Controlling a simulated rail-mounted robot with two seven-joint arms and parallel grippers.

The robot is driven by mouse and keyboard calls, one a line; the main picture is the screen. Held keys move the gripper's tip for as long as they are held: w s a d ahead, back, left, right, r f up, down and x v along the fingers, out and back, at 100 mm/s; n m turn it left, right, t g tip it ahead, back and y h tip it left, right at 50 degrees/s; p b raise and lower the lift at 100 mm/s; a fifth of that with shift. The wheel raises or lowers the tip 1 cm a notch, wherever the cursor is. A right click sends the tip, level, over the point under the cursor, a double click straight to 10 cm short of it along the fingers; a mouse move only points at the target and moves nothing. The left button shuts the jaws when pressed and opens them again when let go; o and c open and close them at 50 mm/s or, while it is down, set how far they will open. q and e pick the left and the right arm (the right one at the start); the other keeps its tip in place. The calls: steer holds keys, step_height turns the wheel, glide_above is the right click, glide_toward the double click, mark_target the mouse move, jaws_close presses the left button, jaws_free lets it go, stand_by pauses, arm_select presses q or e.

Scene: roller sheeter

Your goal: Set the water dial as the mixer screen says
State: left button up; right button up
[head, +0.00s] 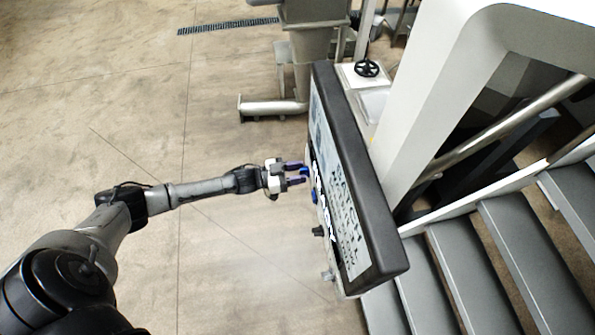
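The mixer screen (345,205) is a pale panel in a thick dark frame, seen at a steep angle right of centre. My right gripper is out of view.
Grey metal stairs (490,270) and a white machine frame (430,100) stand right of the panel. A black handwheel (367,68) sits behind its top end. A grey metal machine stand (305,45) is at the top centre. The floor (200,110) on the left is clear.

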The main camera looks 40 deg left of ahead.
arm_select(q)
jaws_close()
stand_by(0.3)
steer(key=m+b, duration=0.1)
steer(key=m, duration=0.7)
steer(key=shift+s+d+f+m, duration=0.1)
steer(key=shift+m, duration=0.3)
stand_by(0.6)
jaws_free()
